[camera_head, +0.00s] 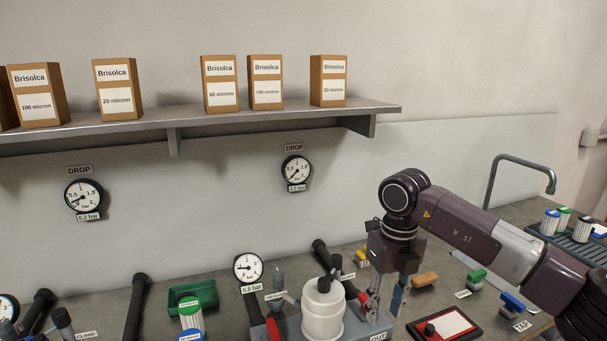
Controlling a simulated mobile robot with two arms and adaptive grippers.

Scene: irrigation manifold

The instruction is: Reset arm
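My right arm (475,232) comes in from the right, bent over the counter. My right gripper (386,297) hangs from it, pointing down, just right of the white filter housing (323,312). Its two fingers look spread apart, with nothing seen between them. The gripper stands in front of the part of the counter by the OUT label (378,337); I cannot tell whether it touches anything there. My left arm and gripper are not in view.
A shelf (260,116) with several Brisolca boxes (266,83) runs above. A faucet (520,165) and a rack of cartridges (570,246) stand at the right. A red-and-white tablet (447,326), brown block (424,280), green tray (206,292) and gauge (248,268) crowd the counter.

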